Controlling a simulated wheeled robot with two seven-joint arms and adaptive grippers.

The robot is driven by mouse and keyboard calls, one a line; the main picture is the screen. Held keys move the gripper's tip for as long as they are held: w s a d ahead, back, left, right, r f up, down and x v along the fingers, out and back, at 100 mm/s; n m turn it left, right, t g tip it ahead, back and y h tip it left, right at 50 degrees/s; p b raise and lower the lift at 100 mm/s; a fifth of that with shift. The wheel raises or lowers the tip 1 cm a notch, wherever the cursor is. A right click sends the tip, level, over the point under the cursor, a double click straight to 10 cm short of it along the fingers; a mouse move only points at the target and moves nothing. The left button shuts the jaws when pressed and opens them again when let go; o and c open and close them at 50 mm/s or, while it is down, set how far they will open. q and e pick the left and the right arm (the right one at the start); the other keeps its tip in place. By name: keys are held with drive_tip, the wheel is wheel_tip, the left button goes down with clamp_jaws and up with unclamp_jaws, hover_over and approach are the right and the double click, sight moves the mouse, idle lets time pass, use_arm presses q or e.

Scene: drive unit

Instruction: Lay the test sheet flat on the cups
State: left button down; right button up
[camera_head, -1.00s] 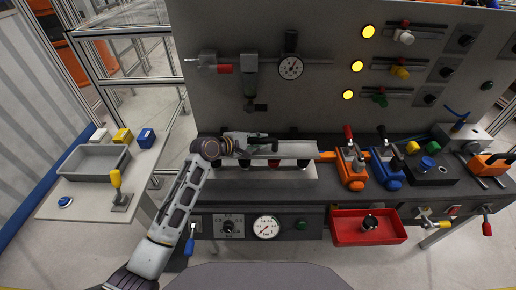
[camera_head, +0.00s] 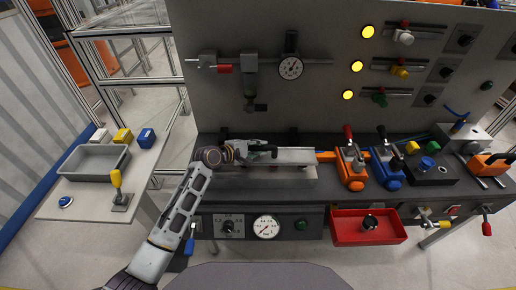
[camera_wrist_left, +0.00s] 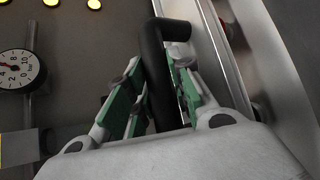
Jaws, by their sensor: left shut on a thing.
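The test sheet (camera_head: 296,156) is a long pale metal plate above a light grey block (camera_head: 265,179) on the dark bench. My left gripper (camera_head: 268,150) comes in from the left and is shut on a black bent handle at the sheet. In the left wrist view the green finger pads (camera_wrist_left: 152,98) lie on both sides of this black handle (camera_wrist_left: 156,75), and a metal surface that seems to be the sheet (camera_wrist_left: 228,55) runs along the right. The cups are hidden, so I cannot tell whether the sheet touches them. My right gripper is not in view.
An orange toggle clamp (camera_head: 351,172) and a blue one (camera_head: 386,170) stand just right of the sheet. A dial gauge (camera_head: 290,68) hangs on the panel behind. A red tray (camera_head: 345,233) is at the bench front. A side table (camera_head: 75,197) is at left.

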use_arm(q)
drive_tip(key=c, duration=1.3)
unclamp_jaws()
drive_tip(key=shift+f, duration=0.15)
drive_tip(key=shift+o, duration=0.2)
drive_tip(key=shift+s+a, duration=0.1)
drive_tip(key=v, duration=1.2)
drive_tip(key=shift+b, duration=0.35)
